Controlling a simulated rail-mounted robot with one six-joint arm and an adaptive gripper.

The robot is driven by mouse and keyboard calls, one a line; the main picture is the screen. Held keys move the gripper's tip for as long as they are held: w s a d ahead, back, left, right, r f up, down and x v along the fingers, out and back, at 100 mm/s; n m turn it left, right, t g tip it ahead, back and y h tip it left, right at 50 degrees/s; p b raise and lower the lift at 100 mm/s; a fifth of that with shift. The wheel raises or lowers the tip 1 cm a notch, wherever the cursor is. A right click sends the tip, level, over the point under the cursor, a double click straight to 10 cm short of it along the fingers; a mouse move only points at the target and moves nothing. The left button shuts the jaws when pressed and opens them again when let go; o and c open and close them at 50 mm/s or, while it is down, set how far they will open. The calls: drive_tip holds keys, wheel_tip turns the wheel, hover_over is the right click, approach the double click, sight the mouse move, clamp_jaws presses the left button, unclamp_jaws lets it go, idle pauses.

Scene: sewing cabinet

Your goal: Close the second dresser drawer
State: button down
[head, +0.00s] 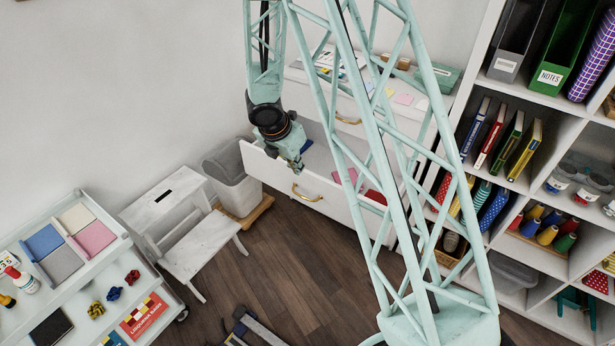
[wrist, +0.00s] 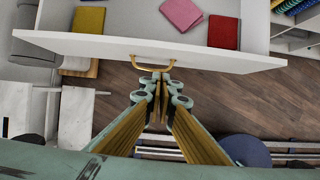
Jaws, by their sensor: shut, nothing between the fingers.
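The white dresser's (head: 432,104) second drawer is pulled out, below a closed top drawer with its own brass handle (head: 347,120). The open drawer's front panel (head: 338,205) has a brass handle (head: 307,194); the panel (wrist: 215,56) and handle (wrist: 152,57) cross the upper wrist view. My gripper (head: 298,171) is shut and empty, by the panel's upper edge in the head view. In the wrist view its fingertips (wrist: 157,76) are just in front of the panel, close by the handle. I cannot tell whether they touch it.
Folded yellow (wrist: 88,20), pink (wrist: 181,13) and red (wrist: 222,31) cloths lie in the drawer. A grey bin (head: 232,180) and white step stool (head: 190,240) stand left of it. A white shelf unit (head: 545,95) stands right. Wooden floor (head: 270,255) before the drawer is partly clear.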

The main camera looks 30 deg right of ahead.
sight(309, 176)
drive_tip(key=shift+a+f, duration=0.1)
drive_tip(key=shift+f, duration=0.4)
drive_tip(key=shift+f, duration=0.1)
drive_tip(key=shift+w+d+f+b, duration=0.6)
drive_tip(key=shift+d+f, duration=0.5)
drive_tip(key=shift+f, duration=0.4)
drive_tip(key=shift+w+d+f+b, duration=0.5)
drive_tip(key=shift+w+d+f, duration=0.2)
drive_tip(key=shift+d+f, duration=0.65)
drive_tip(key=shift+w+d+f+b, duration=0.6)
drive_tip(key=shift+d+f, duration=0.3)
drive_tip(key=shift+f, duration=0.75)
drive_tip(key=shift+w, duration=0.1)
